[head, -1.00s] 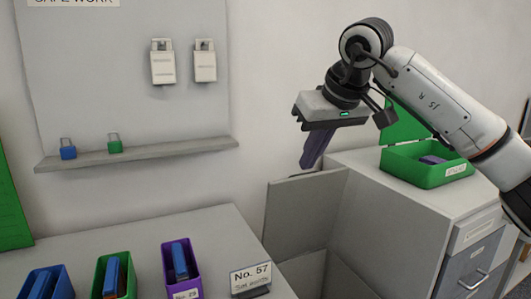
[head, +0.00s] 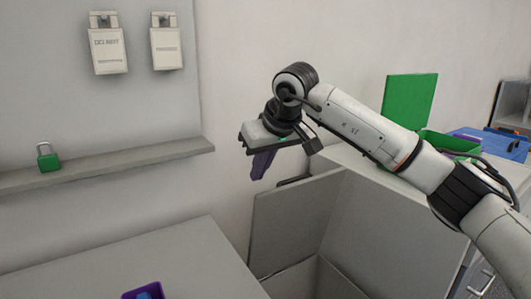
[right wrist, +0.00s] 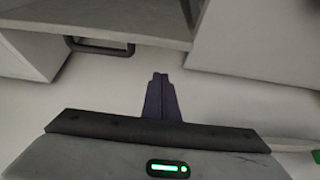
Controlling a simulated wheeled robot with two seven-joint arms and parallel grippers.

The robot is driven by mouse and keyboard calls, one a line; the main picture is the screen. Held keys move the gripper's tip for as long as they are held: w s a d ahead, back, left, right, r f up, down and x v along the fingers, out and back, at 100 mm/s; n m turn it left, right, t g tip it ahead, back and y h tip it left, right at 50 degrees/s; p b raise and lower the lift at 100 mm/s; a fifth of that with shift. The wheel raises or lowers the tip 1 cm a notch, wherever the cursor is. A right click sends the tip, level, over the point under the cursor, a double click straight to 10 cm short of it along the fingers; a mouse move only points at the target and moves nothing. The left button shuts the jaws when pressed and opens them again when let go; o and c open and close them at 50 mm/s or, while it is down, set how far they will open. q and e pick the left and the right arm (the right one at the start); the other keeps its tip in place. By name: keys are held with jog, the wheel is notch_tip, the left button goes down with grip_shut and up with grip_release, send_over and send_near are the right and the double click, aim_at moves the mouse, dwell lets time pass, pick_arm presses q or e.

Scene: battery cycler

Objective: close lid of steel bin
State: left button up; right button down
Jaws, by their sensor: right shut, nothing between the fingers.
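The grey steel bin (head: 307,282) stands at the lower middle of the head view, its opening partly cut off by the frame's bottom. Its lid (head: 295,222) stands up, open, at the wall side. A dark handle (head: 294,180) shows behind the lid's top edge; in the right wrist view the handle (right wrist: 100,49) is at the upper left. My right gripper (head: 262,166) has purple fingers, shut and empty. It is above and left of the lid's upper edge, apart from it. The fingers (right wrist: 161,97) point toward the wall-side gap in the wrist view.
A grey worktop (head: 130,260) lies left of the bin, with a purple holder (head: 142,291) at its front. A grey cabinet (head: 395,215) stands on the right, carrying an open green box (head: 450,143). A wall shelf (head: 110,166) holds a green padlock (head: 48,159).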

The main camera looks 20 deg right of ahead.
jog(key=s, duration=0.3)
jog(key=shift+s+d+f, duration=0.1)
jog(key=shift+d+f, duration=0.1)
jog(key=shift+d, duration=0.1)
jog(key=shift+s+f, duration=0.1)
jog(key=shift+s, duration=0.25)
